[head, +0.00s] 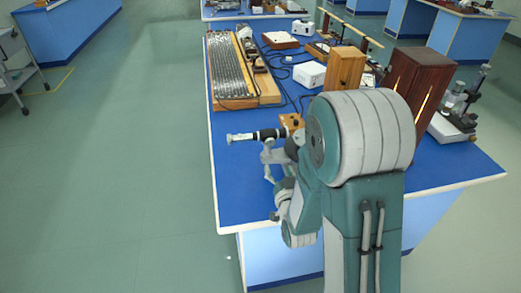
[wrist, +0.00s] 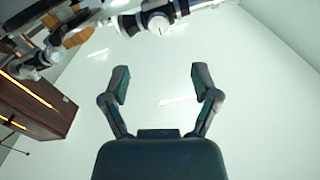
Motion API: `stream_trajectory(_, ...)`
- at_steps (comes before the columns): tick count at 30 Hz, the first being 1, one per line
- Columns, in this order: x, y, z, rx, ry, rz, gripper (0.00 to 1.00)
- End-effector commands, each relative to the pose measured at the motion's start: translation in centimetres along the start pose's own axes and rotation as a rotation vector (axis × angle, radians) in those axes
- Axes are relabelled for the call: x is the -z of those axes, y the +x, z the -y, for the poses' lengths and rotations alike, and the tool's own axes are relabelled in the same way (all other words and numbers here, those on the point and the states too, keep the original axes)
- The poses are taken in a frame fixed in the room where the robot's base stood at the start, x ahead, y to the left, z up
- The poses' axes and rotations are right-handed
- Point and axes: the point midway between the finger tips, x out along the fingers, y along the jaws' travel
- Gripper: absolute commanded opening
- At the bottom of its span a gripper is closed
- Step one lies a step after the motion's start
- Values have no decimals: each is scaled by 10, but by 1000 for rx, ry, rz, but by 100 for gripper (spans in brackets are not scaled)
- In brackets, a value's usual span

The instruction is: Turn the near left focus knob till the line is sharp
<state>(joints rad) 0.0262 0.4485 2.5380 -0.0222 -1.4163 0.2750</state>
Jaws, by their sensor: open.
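A black and silver telescope tube (head: 257,135) sticks out to the left above the near part of the blue bench. In the wrist view the tube (wrist: 128,22) crosses the top edge. A pale round knob (wrist: 158,22) with a small dark mark sits on it, likely the focus knob. My gripper (wrist: 161,82) is open, with its two fingers spread and nothing between them. The knob lies beyond the fingertips, apart from them. In the head view my gripper (head: 271,165) is just below the tube, partly hidden by my arm. The line itself is not visible.
A dark wooden box (head: 420,88) with lit slits stands right of my arm; it also shows in the wrist view (wrist: 38,103). A lighter wooden box (head: 345,68), cables and a long ribbed instrument (head: 229,68) lie farther back. The bench's near left corner (head: 235,205) is clear.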

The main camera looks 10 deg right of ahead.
Motion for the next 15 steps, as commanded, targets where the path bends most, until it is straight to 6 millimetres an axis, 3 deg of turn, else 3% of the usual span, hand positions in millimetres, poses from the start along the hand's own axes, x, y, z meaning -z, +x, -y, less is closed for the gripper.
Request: stream_trajectory(15,-3,84,12,1,-12,-1,79)
